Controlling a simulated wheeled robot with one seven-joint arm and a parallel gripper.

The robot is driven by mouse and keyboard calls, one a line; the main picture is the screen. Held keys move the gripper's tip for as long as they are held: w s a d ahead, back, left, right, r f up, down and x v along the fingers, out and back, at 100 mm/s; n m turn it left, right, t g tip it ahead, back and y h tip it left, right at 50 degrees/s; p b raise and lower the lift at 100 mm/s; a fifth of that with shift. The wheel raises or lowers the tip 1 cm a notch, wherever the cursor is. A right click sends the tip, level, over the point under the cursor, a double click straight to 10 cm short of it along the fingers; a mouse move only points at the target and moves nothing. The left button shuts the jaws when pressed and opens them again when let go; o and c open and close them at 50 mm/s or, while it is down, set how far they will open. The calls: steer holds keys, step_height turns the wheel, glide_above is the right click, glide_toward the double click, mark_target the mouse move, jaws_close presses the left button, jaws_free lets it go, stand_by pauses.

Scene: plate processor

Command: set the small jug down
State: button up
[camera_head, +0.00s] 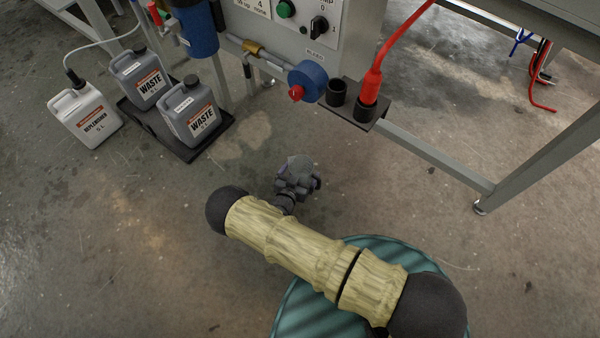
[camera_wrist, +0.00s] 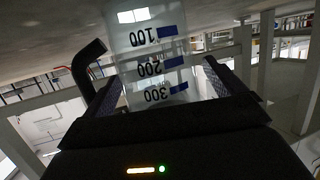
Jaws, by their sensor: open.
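The small jug (camera_wrist: 150,62) is clear, with blue marks and the numbers 100, 200 and 300. It shows in the wrist view, whose picture is upside down, with the floor at the top. The 100 mark is nearest the floor side, so the jug looks upright. My gripper (camera_wrist: 160,90) is open, with one finger on each side of the jug. Whether either finger touches it is unclear. A black curved piece at the jug's left may be its handle. What is under the jug cannot be told. I cannot make out the jug in the head view.
In the head view, a grey control box (camera_head: 300,45) stands at the back with a blue-and-red valve (camera_head: 306,82) and a black holder plate (camera_head: 352,118). Two waste cans (camera_head: 190,112) and a white replenisher can (camera_head: 88,115) stand at left. A table leg (camera_head: 545,155) is at right.

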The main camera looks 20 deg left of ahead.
steer(key=p+v, duration=0.5)
steer(key=v, duration=0.7)
steer(key=shift+w+f, duration=0.1)
stand_by(1.0)
